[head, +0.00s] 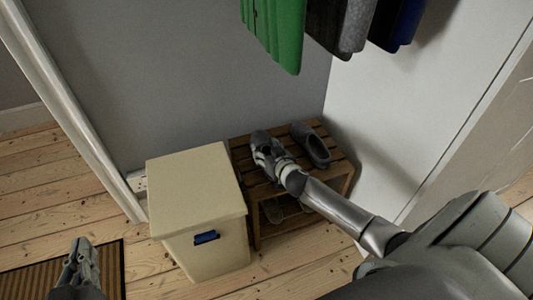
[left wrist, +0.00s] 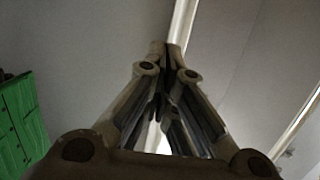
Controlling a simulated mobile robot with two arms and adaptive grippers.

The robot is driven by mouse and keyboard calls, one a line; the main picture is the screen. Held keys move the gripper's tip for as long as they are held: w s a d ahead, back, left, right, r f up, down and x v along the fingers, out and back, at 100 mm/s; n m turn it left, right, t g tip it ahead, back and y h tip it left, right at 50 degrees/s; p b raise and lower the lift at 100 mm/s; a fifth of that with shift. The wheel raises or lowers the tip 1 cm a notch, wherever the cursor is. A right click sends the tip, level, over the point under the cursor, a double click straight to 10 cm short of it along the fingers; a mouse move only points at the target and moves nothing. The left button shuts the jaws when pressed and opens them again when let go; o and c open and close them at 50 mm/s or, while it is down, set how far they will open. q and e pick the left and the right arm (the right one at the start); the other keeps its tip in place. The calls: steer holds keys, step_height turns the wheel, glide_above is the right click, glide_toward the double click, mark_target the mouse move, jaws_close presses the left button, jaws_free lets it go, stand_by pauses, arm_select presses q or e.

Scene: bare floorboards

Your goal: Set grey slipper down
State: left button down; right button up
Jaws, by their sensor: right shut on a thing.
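A wooden slatted shoe rack (head: 240,163) stands against the wall. One grey slipper (head: 316,149) lies on the right part of its top. My right gripper (head: 264,150) is over the left part of the top, shut on the other grey slipper (head: 259,137). The gripper covers much of that slipper, and I cannot tell if it rests on the slats. My left gripper (head: 82,252) is low at the left, over a mat, empty; its fingers meet at the tips in the left wrist view (left wrist: 167,52).
A cream lidded box (head: 195,180) with a blue handle stands close left of the rack. Footwear (head: 273,211) sits on the lower shelf. Green (head: 275,32), grey and blue garments hang above. A striped brown mat (head: 35,281) lies at the lower left. Bare floorboards are at the left.

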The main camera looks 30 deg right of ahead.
arm_select(q)
steer(key=shift+w+d+r+t, duration=0.15)
steer(key=shift+r+t, duration=0.35)
steer(key=shift+r, duration=0.25)
arm_select(e)
steer(key=shift+f, duration=0.25)
arm_select(q)
steer(key=shift+r, duration=0.15)
arm_select(e)
steer(key=o, duration=1)
steer(key=shift+f, duration=0.1)
arm_select(q)
steer(key=shift+r, duration=0.1)
